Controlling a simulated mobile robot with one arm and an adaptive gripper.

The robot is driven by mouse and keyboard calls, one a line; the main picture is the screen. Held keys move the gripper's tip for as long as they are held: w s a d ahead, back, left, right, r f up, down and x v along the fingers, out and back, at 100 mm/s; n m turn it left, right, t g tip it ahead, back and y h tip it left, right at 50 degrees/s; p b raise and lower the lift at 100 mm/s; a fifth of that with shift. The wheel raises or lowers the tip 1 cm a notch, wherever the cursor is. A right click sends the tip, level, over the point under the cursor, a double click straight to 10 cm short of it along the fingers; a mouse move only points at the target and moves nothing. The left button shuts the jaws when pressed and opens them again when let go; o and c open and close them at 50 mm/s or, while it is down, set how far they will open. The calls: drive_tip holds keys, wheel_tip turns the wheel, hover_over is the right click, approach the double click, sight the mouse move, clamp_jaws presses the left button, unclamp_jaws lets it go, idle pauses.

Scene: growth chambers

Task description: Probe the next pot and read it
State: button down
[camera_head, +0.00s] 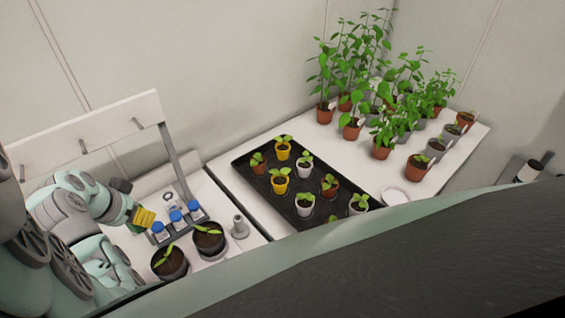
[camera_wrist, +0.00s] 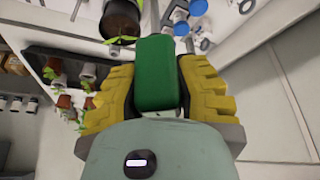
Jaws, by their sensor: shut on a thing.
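My gripper (camera_head: 143,217) has yellow fingers and is at the left in the head view, just left of the blue-capped bottles. In the wrist view my gripper (camera_wrist: 158,85) is shut on a green block-shaped handle (camera_wrist: 156,72). Its far end is hidden, so I cannot tell whether a probe tip shows. Two dark pots with soil and seedlings, a front one (camera_head: 172,268) and a rear one (camera_head: 209,243), stand to the right of and below my gripper in the head view. One dark pot (camera_wrist: 121,22) shows at the top of the wrist view, apart from the handle.
Blue-capped bottles (camera_head: 176,216) stand in a row close to my gripper. A grey stand (camera_head: 240,228) is right of the dark pots. A black tray (camera_head: 283,203) holds several small potted seedlings. Taller plants (camera_head: 350,75) fill the far bench. A hook rail (camera_head: 85,135) rises behind.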

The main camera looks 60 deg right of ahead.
drive_tip(key=shift+s+d+f+m, duration=0.2)
drive_tip(key=shift+d+m, duration=0.2)
wheel_tip(320, 180, down, 6)
drive_tip(key=shift+a+r+b, duration=0.1)
drive_tip(key=shift+r+b, duration=0.05)
drive_tip(key=shift+b, duration=0.75)
drive_tip(key=shift+b, duration=0.9)
idle(0.7)
drive_tip(key=shift+f+b, duration=2.3)
drive_tip(key=shift+f, duration=0.1)
drive_tip(key=c, duration=0.7)
unclamp_jaws()
